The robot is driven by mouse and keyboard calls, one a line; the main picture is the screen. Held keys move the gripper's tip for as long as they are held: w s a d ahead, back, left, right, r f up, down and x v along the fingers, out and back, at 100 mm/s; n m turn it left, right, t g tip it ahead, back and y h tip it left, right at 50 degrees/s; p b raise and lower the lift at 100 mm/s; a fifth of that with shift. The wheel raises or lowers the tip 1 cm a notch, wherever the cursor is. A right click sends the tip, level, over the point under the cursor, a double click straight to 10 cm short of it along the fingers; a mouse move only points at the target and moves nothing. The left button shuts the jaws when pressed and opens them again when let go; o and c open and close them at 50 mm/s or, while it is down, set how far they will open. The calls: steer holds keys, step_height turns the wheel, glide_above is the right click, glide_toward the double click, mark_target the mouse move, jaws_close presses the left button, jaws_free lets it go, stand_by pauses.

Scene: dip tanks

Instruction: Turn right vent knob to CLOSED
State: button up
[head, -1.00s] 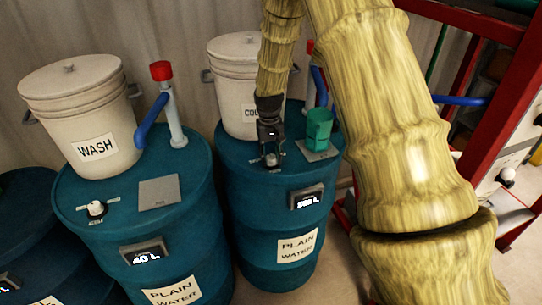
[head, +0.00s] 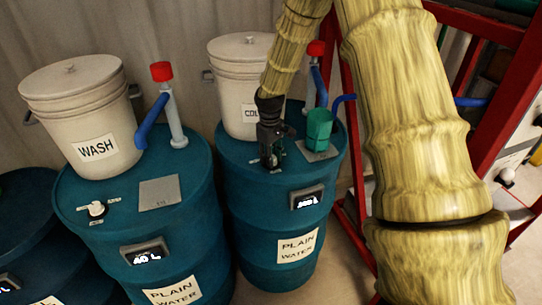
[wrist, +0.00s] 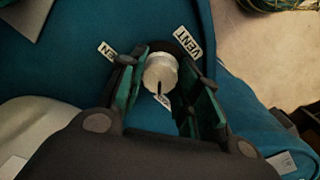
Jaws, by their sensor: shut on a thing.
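The right vent knob (wrist: 160,72) is a pale round knob on top of the right blue drum (head: 250,215). In the wrist view it sits between the fingers of my gripper (wrist: 162,82), which is shut on it. Its dark slot points toward the bottom of the picture. A VENT label (wrist: 188,42) lies beside it, with a partly covered label (wrist: 107,52) at left and another mostly hidden below. In the head view my gripper (head: 272,162) points down at the front of the drum top and hides the knob.
A green cup (head: 319,128) stands on a grey plate right of my gripper. A white bucket (head: 240,85) and a red-capped pipe (head: 316,48) stand behind. The left drum (head: 135,225) carries the WASH bucket (head: 80,115) and its own white knob (head: 96,209).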

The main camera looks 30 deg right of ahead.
stand_by(0.5)
steer(key=o, duration=1)
steer(key=shift+o, duration=0.2)
step_height(320, 180, up, 12)
steer(key=shift+s+f, duration=0.1)
